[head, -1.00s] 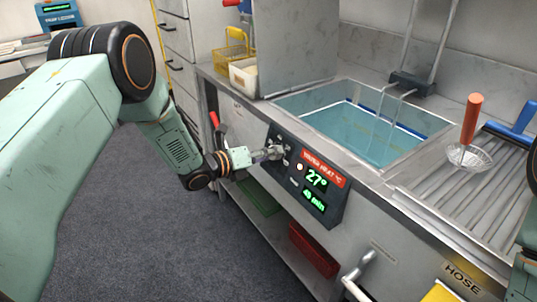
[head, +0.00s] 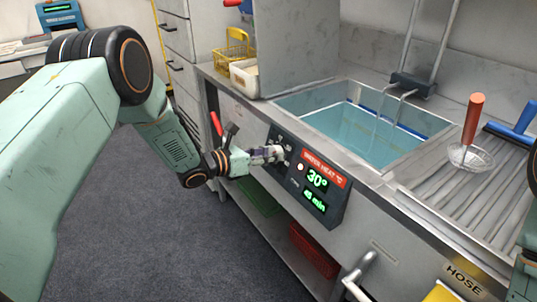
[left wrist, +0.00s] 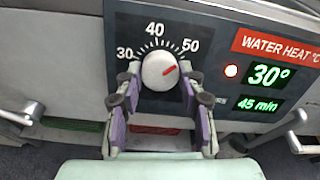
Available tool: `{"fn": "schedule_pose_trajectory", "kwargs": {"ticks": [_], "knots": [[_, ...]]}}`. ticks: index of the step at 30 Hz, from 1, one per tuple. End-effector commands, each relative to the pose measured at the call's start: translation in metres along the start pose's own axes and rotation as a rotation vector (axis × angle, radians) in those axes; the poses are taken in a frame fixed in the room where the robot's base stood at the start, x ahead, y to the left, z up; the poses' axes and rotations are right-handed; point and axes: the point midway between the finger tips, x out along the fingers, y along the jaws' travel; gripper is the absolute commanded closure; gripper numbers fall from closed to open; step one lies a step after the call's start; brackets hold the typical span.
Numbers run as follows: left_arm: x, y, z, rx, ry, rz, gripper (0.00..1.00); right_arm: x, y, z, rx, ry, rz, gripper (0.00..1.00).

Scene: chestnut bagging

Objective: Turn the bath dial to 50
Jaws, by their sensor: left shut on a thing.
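The bath dial (left wrist: 158,71) is a round white knob on a dark panel, with a scale marked 30, 40 and 50. Its red pointer line slants up and to the right, toward the 50 side. The display (left wrist: 270,75) beside it reads 30°, and this also shows in the head view (head: 317,179). My left gripper (head: 273,153) is at the panel, with its fingers (left wrist: 162,90) on both sides of the dial, shut on it. In the head view the gripper hides most of the dial. My right gripper is out of view.
A water-filled basin (head: 307,97) is set in the steel counter above the panel. A strainer with an orange handle (head: 473,119) stands on the ribbed drainboard at right. A red-handled tool (head: 215,124) hangs left of my gripper. A red tray (head: 313,250) lies below.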

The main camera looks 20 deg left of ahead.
Motion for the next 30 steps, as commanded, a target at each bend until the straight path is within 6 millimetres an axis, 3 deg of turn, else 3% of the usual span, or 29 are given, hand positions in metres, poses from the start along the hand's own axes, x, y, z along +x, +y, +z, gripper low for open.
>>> {"fn": "schedule_pose_trajectory", "kwargs": {"ticks": [15,16,23,30], "knots": [[0.0008,0.0009,0.0051,0.021,-0.009,-0.001,0.93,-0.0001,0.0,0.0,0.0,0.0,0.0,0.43],[0.0008,0.0009,0.0051,0.021,-0.009,-0.001,0.59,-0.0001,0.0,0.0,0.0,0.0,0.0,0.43],[0.0005,0.0004,0.0029,0.019,-0.005,-0.001,0.4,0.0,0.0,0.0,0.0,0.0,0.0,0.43],[0.0003,0.0001,0.0016,0.018,-0.003,-0.002,0.38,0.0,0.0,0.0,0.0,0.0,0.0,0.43]]}}
